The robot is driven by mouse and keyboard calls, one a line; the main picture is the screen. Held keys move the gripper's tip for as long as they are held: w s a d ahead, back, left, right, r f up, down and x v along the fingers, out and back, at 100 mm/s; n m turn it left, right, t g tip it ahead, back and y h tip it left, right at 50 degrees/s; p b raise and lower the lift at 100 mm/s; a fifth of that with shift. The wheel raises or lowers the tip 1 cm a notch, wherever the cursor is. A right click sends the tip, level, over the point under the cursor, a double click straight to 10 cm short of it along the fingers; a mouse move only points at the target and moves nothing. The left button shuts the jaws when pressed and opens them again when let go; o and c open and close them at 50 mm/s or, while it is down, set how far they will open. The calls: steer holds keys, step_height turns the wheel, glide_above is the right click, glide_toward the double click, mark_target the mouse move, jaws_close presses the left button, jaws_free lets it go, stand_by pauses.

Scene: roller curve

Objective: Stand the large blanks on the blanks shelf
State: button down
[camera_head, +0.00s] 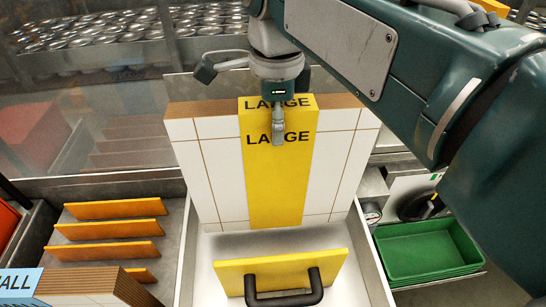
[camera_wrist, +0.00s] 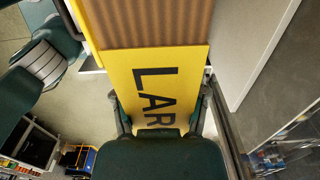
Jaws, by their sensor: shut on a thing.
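The large blanks (camera_head: 210,165) are a white stack with brown edges and a yellow band (camera_head: 272,190) marked LARGE. The stack is upright at the back of a white tray (camera_head: 338,235); I cannot tell whether its bottom edge touches the tray. My gripper (camera_head: 278,130) is shut on the stack at the top of the yellow band. In the wrist view, the fingers (camera_wrist: 162,112) sit on both sides of the yellow band (camera_wrist: 185,75), and the brown corrugated edge (camera_wrist: 150,22) shows beyond. I cannot tell which surface is the blanks shelf.
A yellow plate (camera_head: 280,268) with a black handle (camera_head: 284,297) stands at the tray's front. Orange dividers (camera_head: 108,229) line a grey bay at left. Another stack (camera_head: 95,287) is at front left. Green trays (camera_head: 425,250) are at right. Many cans (camera_head: 90,42) stand behind glass.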

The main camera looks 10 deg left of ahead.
mark_target(273, 148)
steer(key=f, duration=0.2)
steer(key=a+f, duration=0.1)
steer(key=f, duration=0.2)
steer(key=shift+d, duration=0.1)
steer(key=shift+c, duration=0.5)
jaws_free()
steer(key=shift+d, duration=0.15)
steer(key=shift+a, duration=0.2)
step_height(273, 148, up, 12)
